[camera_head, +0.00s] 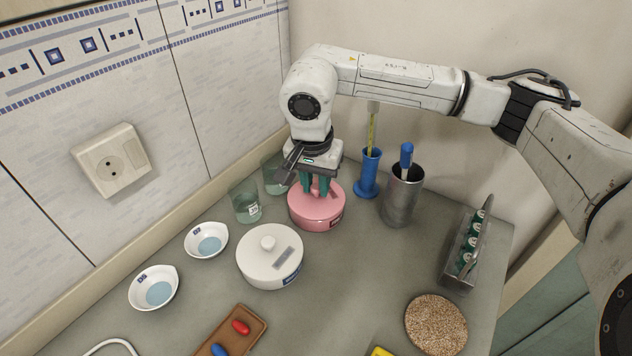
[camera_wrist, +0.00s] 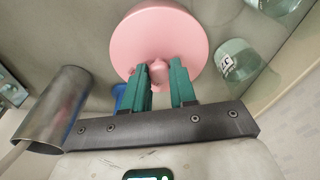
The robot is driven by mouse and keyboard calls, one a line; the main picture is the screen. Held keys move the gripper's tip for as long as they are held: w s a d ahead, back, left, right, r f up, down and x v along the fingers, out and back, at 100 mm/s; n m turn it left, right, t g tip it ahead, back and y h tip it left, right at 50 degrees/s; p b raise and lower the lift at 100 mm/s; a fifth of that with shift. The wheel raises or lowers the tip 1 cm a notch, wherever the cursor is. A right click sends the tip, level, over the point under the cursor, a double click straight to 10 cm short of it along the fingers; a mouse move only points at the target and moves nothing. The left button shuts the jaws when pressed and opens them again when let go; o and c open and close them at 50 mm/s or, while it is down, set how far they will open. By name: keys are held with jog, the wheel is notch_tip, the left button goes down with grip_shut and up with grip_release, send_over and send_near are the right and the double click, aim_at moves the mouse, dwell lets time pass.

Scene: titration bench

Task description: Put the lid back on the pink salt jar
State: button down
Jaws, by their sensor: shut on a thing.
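The pink salt jar (camera_head: 312,220) stands on the bench below my gripper, with a label on its right side. Its pink lid (camera_wrist: 160,35) shows as a round disc with a knob (camera_wrist: 159,73) in the wrist view. My gripper (camera_head: 318,190) points down with its green fingers at the lid. In the wrist view my gripper (camera_wrist: 162,80) is shut on the knob. In the head view lid and jar look like one pink body. I cannot tell whether the lid is fully seated. The jar's inside is hidden.
A white lidded jar (camera_head: 268,262) stands in front, left of the pink jar. Glass beakers (camera_head: 246,204) stand close on its left. A blue cylinder (camera_head: 368,178) and a metal cup (camera_head: 400,203) stand to the right. The bench between the white jar and cork mat (camera_head: 436,324) is clear.

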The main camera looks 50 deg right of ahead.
jog(key=shift+c, duration=1.8)
grip_release()
jog(key=shift+r, duration=0.1)
jog(key=shift+r+p, duration=1.3)
jog(key=shift+r, duration=2.1)
grip_shut()
jog(key=shift+f, duration=0.1)
